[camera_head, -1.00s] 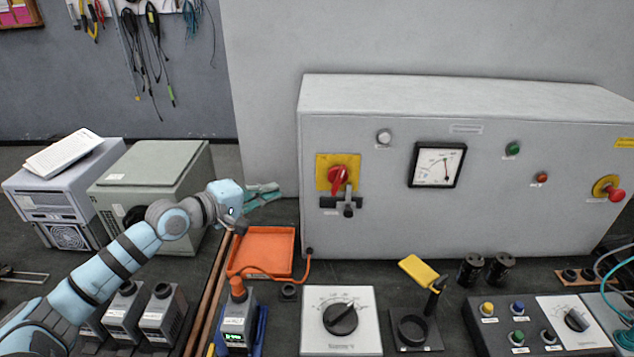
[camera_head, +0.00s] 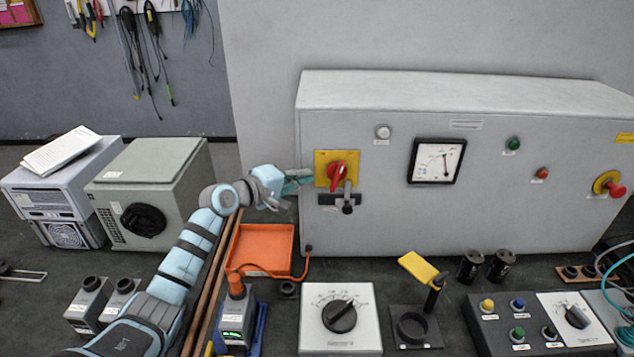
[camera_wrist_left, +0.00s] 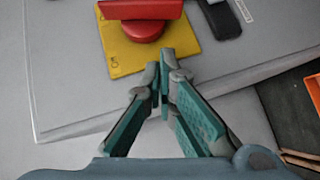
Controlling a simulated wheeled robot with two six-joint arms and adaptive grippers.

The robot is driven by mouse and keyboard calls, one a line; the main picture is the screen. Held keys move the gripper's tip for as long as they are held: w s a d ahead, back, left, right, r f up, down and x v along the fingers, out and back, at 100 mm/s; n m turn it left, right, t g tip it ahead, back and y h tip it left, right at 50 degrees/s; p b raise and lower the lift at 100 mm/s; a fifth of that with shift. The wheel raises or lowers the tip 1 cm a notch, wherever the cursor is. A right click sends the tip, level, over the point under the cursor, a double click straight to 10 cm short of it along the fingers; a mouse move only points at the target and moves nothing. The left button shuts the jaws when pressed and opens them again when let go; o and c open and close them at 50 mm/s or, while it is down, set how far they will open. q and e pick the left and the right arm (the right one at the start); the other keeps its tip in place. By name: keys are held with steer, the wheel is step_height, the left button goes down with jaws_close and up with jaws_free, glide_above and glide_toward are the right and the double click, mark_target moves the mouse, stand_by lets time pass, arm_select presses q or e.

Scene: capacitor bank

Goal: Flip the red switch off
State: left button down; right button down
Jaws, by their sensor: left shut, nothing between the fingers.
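The red switch (camera_head: 338,176) is a rotary handle on a yellow square plate (camera_head: 322,158) at the left of the grey cabinet's front (camera_head: 400,225). It also shows in the left wrist view (camera_wrist_left: 145,28), at the top, on its yellow plate (camera_wrist_left: 125,58). My left gripper (camera_head: 307,176) is shut and empty, with teal fingers just left of the yellow plate. In the left wrist view its fingertips (camera_wrist_left: 166,55) meet by the plate's lower edge, below the red knob. I cannot tell whether they touch the plate. My right gripper is out of view.
A black latch with a padlock (camera_head: 347,207) hangs just below the switch. A gauge (camera_head: 437,161) and small buttons are on the cabinet to the right.

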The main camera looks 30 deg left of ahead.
mark_target(328, 176)
arm_select(q)
steer(key=shift+w+d+f+p, duration=0.1)
steer(key=shift+w+d+f, duration=0.15)
steer(key=shift+d, duration=0.3)
steer(key=shift+w+d+f+p, duration=0.1)
steer(key=shift+w+d, duration=0.1)
steer(key=shift+d, duration=0.4)
steer(key=shift+w+d+f+p, duration=0.1)
steer(key=shift+w+d+f, duration=0.15)
steer(key=shift+d, duration=0.3)
